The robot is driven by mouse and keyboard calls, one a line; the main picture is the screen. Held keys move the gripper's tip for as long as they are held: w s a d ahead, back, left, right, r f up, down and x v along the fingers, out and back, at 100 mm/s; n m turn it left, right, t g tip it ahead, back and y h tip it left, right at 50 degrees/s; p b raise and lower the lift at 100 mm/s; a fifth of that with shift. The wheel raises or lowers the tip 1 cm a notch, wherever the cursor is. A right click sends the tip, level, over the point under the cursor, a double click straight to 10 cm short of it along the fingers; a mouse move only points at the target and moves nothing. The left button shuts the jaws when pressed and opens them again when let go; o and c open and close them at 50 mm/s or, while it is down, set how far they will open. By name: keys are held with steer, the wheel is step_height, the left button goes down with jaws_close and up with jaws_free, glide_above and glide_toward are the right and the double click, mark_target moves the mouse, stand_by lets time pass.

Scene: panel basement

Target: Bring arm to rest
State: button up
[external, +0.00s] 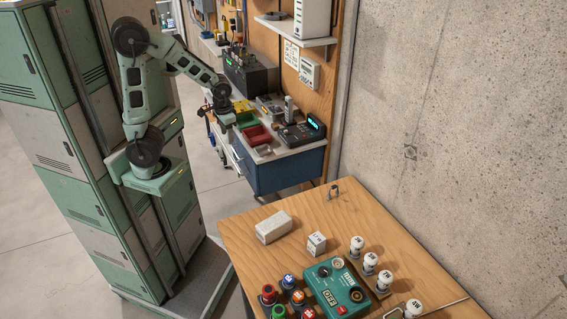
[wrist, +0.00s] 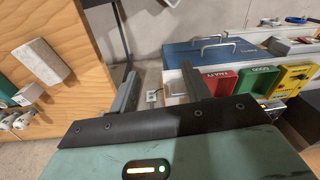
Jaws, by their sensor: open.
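My gripper (external: 222,115) is at the end of my raised, bent arm, near the left end of the blue workbench in the external view. In the wrist view my gripper (wrist: 158,84) shows two dark fingers spread apart, with nothing between them but grey floor and a small pale item beyond. It looks open and empty. It does not seem to touch anything, though its exact gap to the bench is hard to tell.
The blue bench (external: 280,172) holds a red bin (external: 257,136), a green bin (wrist: 258,82) and devices. A wooden table (external: 240,227) carries a white block (external: 273,227) and a teal box (external: 335,287). Lockers (external: 62,150) stand at left; open floor lies between.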

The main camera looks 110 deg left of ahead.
steer(key=s+d+f+m, duration=0.1)
steer(key=s+d+m, duration=0.1)
steer(key=d, duration=0.3)
steer(key=shift+s+d+m, duration=0.25)
steer(key=shift+s+m, duration=0.15)
steer(key=shift+s, duration=0.05)
